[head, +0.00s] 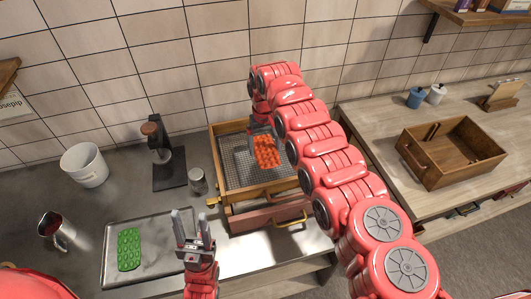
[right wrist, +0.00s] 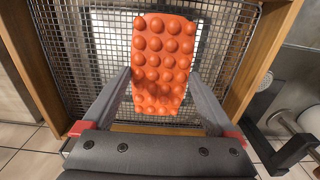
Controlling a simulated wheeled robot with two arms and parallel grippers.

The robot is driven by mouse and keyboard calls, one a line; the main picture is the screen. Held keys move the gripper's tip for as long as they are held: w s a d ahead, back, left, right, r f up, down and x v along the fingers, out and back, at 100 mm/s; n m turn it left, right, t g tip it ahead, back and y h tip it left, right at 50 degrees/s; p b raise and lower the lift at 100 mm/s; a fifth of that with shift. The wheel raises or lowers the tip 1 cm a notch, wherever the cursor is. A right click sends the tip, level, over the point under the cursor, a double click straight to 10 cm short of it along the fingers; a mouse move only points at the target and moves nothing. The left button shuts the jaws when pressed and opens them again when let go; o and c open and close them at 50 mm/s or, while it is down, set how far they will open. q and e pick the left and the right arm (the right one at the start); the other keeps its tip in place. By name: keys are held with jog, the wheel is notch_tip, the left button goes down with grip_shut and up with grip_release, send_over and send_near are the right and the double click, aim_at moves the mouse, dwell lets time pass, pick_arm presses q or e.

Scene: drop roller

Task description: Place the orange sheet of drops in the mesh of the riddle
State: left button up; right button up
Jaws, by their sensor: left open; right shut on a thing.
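The orange sheet of drops (head: 267,152) is held by my right gripper (head: 262,132) over the mesh of the riddle (head: 235,163). In the right wrist view the sheet (right wrist: 165,45) stands between the two fingers, its rows of round bumps facing the camera. The mesh (right wrist: 75,45) and wooden sides lie behind it. I cannot tell whether the sheet touches the mesh. My left gripper (head: 187,228) is open and empty, above the right edge of the tray. My right arm hides the right part of the riddle.
A green sheet of drops (head: 129,250) lies on the metal tray (head: 165,230). A steel jug (head: 57,231), white bucket (head: 84,165), dark stand (head: 168,170) and metal cup (head: 198,181) are left of the riddle. A wooden box (head: 450,165) sits on the right counter.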

aim_at(264, 154)
jog(key=f+b, duration=0.1)
jog(key=f, duration=0.1)
jog(key=w+f+b, duration=0.1)
jog(key=f, duration=0.2)
jog(key=shift+a+f+b, duration=0.2)
jog(key=shift+f+b, duration=0.15)
jog(key=shift+s+d+r, duration=0.1)
jog(key=shift+r, duration=0.1)
jog(key=shift+f, duration=0.15)
jog(key=o, duration=1.2)
jog(key=shift+o, duration=0.2)
